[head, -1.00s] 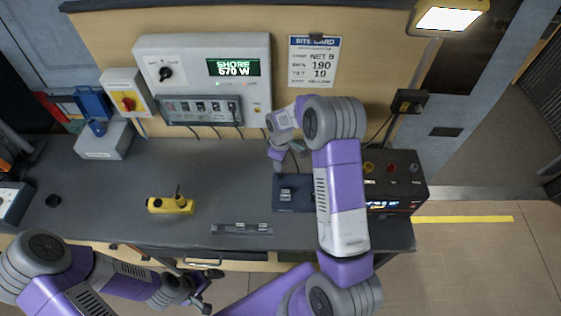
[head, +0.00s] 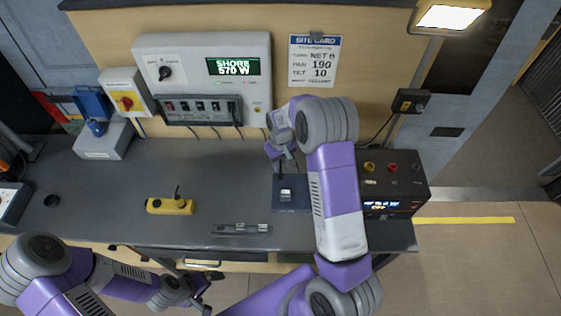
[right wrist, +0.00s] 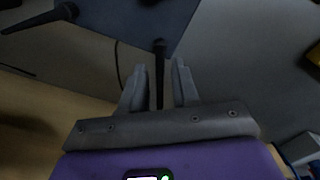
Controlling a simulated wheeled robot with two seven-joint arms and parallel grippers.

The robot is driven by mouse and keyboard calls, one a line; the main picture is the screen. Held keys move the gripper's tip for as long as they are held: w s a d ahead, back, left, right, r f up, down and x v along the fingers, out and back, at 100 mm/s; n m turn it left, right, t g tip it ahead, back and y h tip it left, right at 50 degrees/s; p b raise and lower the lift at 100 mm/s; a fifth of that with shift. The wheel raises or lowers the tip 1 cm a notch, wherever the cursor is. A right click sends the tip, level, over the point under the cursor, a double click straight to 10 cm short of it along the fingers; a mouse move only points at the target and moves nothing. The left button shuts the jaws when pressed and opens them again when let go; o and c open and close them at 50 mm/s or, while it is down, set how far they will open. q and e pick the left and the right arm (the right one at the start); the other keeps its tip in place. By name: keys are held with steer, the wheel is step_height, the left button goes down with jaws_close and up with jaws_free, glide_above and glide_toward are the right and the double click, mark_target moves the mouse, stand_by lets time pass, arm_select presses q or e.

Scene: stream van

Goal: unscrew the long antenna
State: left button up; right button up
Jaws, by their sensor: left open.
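A dark blue unit (head: 291,208) lies on the bench right of centre, and its edge shows in the right wrist view (right wrist: 130,25). In that view two black rod antennas show: one (right wrist: 160,75) lies between my right fingers, the other (right wrist: 38,20) is at the upper left. I cannot tell which is longer. My right gripper (right wrist: 158,82) is open, with a gap on both sides of the antenna. In the head view my right gripper (head: 280,161) is just above the unit, and the antennas there are mostly hidden. My left gripper (head: 203,302) is open and empty at the bench front.
A yellow handheld box (head: 170,206) and a shallow grey tray (head: 242,230) lie on the bench. A black power unit (head: 395,190) stands right of my right arm. Wall boxes, including a display panel (head: 203,70), line the back. The bench's left middle is clear.

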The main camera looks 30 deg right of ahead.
jaws_close()
steer(key=n, duration=0.2)
steer(key=shift+n, duration=0.4)
steer(key=shift+n+b, duration=0.3)
steer(key=shift+n, duration=0.3)
steer(key=n, duration=0.4)
